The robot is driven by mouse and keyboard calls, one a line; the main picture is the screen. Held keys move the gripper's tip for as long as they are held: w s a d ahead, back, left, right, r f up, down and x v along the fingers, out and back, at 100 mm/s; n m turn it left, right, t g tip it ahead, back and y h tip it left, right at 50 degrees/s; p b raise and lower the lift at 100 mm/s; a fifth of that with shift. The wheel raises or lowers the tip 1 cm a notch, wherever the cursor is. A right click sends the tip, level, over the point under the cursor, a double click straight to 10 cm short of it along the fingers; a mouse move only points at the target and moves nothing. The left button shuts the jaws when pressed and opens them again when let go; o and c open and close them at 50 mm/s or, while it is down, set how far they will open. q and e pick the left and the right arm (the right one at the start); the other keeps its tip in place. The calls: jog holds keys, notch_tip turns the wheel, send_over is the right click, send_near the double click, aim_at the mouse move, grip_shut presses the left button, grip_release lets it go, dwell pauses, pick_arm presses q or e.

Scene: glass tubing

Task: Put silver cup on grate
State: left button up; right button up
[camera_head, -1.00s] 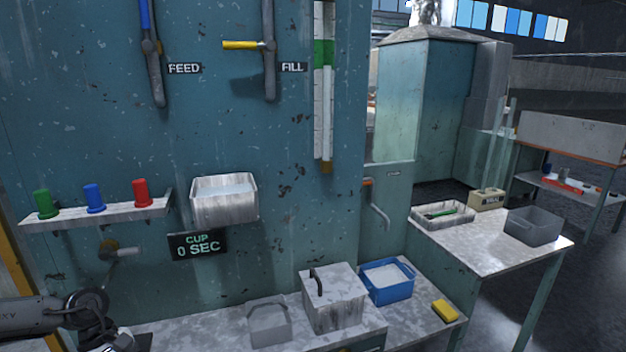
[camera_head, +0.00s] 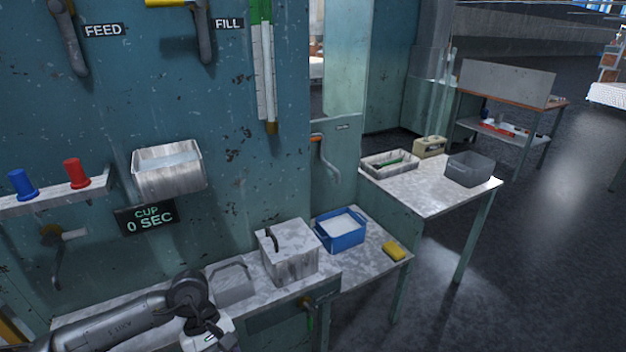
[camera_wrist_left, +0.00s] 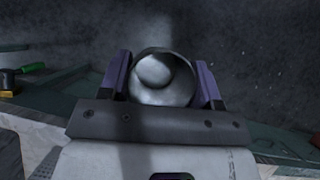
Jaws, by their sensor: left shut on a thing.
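The silver cup (camera_wrist_left: 152,72) shows in the left wrist view as a round, open metal vessel seen from above its mouth. My left gripper (camera_wrist_left: 163,84) is shut on it, with one dark purple finger on each side. In the head view my left arm's wrist shows at the bottom, in front of the lower bench, but its fingers and the cup are out of frame. I cannot make out the grate in either view. My right gripper is not in view.
A metal box with a handle (camera_head: 291,255), a blue tub (camera_head: 340,234) and a yellow sponge (camera_head: 394,252) stand on the lower bench. Dark floor is open at the right.

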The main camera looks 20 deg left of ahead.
pick_arm(q)
jog(key=w+d+r+m+g+p, duration=0.15)
jog(key=w+d+r, duration=0.35)
jog(key=d+r, duration=0.5)
jog(key=s+r+m+y+p, duration=0.2)
jog(key=r+m+p, duration=0.1)
jog(key=r+p, duration=0.9)
jog(key=s+r+m+g+y+p, duration=0.1)
jog(key=r+m+p, duration=0.3)
jog(key=r+p, duration=0.8)
jog(key=s+r+m+g+y+p, duration=0.1)
jog(key=s+r+m+y+p, duration=0.1)
jog(key=r+p, duration=1)
jog(key=shift+s+r+m+y+p, duration=0.25)
jog(key=shift+s+m+y+p, duration=0.2)
jog(key=shift+m+p, duration=0.55)
